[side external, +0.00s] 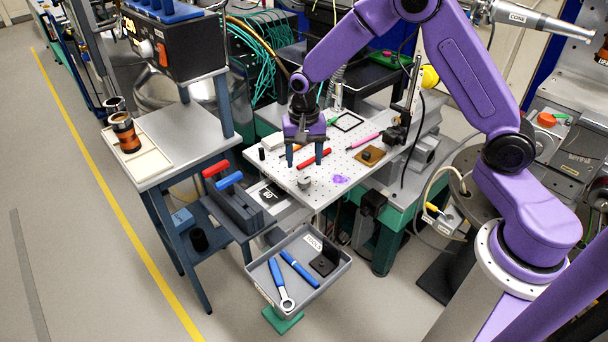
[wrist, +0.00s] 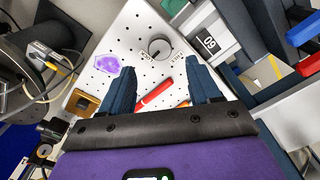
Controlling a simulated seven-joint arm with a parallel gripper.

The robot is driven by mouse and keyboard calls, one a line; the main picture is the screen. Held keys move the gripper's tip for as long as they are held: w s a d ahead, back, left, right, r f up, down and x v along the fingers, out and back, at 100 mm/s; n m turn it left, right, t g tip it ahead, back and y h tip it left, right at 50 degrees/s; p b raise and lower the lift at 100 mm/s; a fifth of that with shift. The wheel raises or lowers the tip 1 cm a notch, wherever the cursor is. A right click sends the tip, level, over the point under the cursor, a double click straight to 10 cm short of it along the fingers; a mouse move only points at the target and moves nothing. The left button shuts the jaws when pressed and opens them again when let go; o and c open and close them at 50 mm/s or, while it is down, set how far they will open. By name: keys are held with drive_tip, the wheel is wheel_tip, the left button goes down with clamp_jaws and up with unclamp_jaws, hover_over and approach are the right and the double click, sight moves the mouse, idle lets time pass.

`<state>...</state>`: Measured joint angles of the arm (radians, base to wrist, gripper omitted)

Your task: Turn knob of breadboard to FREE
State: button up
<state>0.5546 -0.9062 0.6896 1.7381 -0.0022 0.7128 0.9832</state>
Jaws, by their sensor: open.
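The breadboard (side external: 345,172) is a white perforated plate; it also shows in the wrist view (wrist: 125,28). The knob (side external: 304,183) is a small round grey one near its front corner. In the wrist view the knob (wrist: 159,48) sits just beyond and between my fingertips, with a dark marking around it. Small lettering beside it is too small to read, so I cannot tell its setting. My gripper (side external: 305,160) points down above the breadboard, just behind the knob, its blue fingers apart and empty. The wrist view shows both fingers of my gripper (wrist: 159,66), not touching the knob.
A red tool (side external: 314,158) lies under my gripper. A purple patch (side external: 340,179), a brown block (side external: 370,155) and a pink pen (side external: 363,141) lie on the plate. A dark post (side external: 408,100) stands at right. A grey tray (side external: 298,268) with tools is in front.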

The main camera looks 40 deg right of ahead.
sight(304, 179)
drive_tip(key=shift+f, duration=3.15)
drive_tip(key=c, duration=1)
